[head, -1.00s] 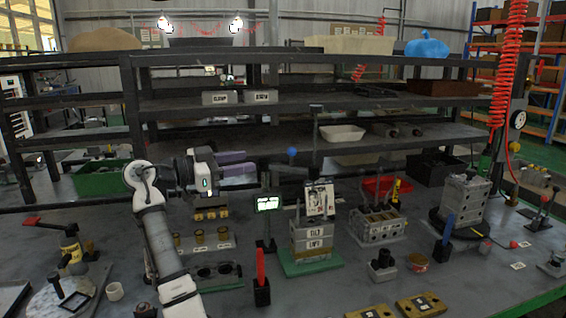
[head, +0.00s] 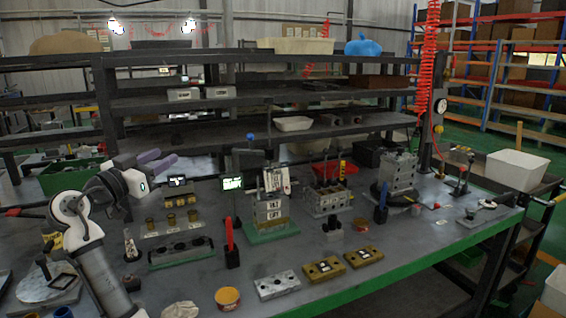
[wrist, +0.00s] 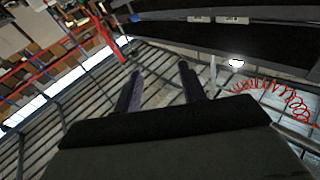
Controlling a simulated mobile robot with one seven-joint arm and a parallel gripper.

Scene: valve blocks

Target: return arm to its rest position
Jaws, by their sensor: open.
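My gripper (head: 152,162) is in the left part of the head view, raised above the workbench (head: 330,285). Its two purple-grey fingers point right and stand apart, with nothing between them. In the wrist view the two fingers (wrist: 158,90) also show apart and empty, with the shelf and far racks beyond. My arm rises from the lower left of the head view and is bent at a white joint. It hides part of the bench's left side.
Valve blocks on a green plate (head: 272,235), a grey block (head: 397,172) and brass-coloured plates (head: 323,269) stand on the bench, right of my arm. A dark shelf rack (head: 250,102) runs behind. A green bin (head: 75,177) is behind my arm. A white bin (head: 513,168) stands far right.

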